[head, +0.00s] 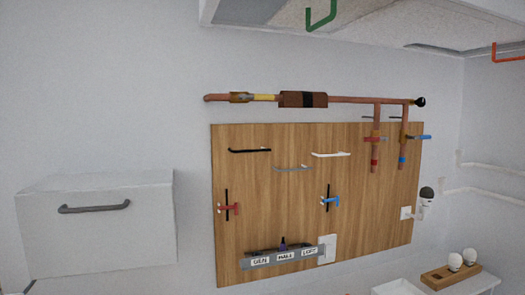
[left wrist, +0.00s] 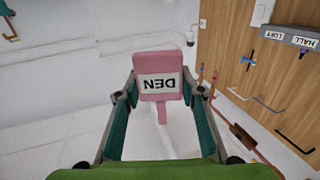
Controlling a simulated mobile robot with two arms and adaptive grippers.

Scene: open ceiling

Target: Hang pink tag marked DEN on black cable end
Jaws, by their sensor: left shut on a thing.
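A pink tag (left wrist: 152,62) with a white label reading DEN, upside down in the left wrist view, is held between the fingers of my left gripper (left wrist: 160,95). Its narrow stem points down in that view, toward the palm. The black cable end (head: 250,150) sticks out from the upper left of the wooden board in the head view. It also shows in the left wrist view (left wrist: 295,144) at the lower right, apart from the tag. Grey (head: 292,169) and white (head: 330,154) ends are beside it. My left gripper is outside the head view; my right gripper shows in neither view.
The wooden board (head: 270,210) carries red (head: 229,208) and blue (head: 330,201) valves and a grey strip (head: 252,263) labelled DEN, HALL and LOFT. Copper pipes (head: 350,100) run above it. A white box (head: 100,235) with a handle is at left.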

